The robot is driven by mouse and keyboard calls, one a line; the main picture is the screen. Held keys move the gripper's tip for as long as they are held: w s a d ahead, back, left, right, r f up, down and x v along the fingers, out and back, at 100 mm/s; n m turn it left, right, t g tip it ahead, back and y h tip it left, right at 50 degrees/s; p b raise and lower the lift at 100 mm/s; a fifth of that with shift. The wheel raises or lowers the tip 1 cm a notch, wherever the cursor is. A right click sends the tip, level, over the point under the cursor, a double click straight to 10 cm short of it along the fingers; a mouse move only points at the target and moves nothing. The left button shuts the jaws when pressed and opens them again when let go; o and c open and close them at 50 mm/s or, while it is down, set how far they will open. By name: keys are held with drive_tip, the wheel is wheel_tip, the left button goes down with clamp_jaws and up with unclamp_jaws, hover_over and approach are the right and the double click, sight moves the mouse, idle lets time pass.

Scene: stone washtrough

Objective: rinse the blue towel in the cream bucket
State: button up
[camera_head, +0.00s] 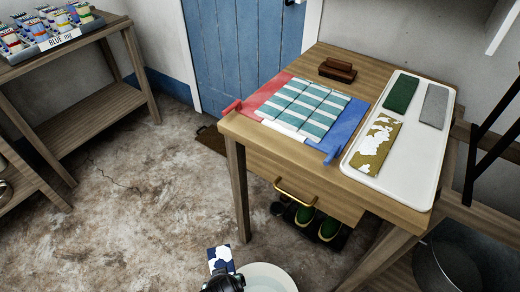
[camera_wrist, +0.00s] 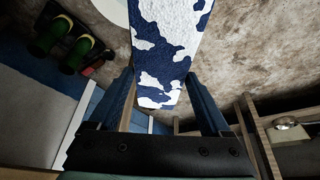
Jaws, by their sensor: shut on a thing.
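The blue towel (camera_head: 220,260) has irregular white patches over much of its surface. My gripper (camera_head: 222,283) is shut on it at the bottom of the head view. In the wrist view the towel (camera_wrist: 170,40) stretches out between the two fingers of my gripper (camera_wrist: 160,75). The cream bucket (camera_head: 268,278) is just right of the gripper in the head view, cut off by the frame's lower edge. Part of its pale rim (camera_wrist: 112,10) shows at the top of the wrist view. The towel appears outside the bucket, beside it. The bucket's contents cannot be made out.
A wooden table (camera_head: 240,127) holds a striped cloth on a red-and-blue rack, a brown brush (camera_head: 338,70), and a white tray (camera_head: 398,182) with green, grey and white-patched yellow cloths. Green shoes lie beneath. A metal tub (camera_head: 445,265) stands at right, shelves at left. Open floor lies left.

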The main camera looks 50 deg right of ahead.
drive_tip(key=s+d+f+m+b, duration=0.1)
drive_tip(key=s+d+f+b, duration=0.15)
drive_tip(key=f+b, duration=0.5)
drive_tip(key=s+d+f+m+g+h+b, duration=0.1)
drive_tip(key=d+f+m+b, duration=0.2)
drive_tip(key=f, duration=0.7)
drive_tip(key=s+d+f+b, duration=0.2)
drive_tip(key=f+b, duration=0.5)
drive_tip(key=f, duration=0.1)
wheel_tip(320, 180, down, 21)
drive_tip(key=b, duration=2.1)
drive_tip(key=shift+f, duration=0.2)
drive_tip(key=shift+a, duration=0.1)
wheel_tip(320, 180, up, 2)
drive_tip(key=shift+p, duration=1.15)
drive_tip(key=shift+w+r, duration=0.1)
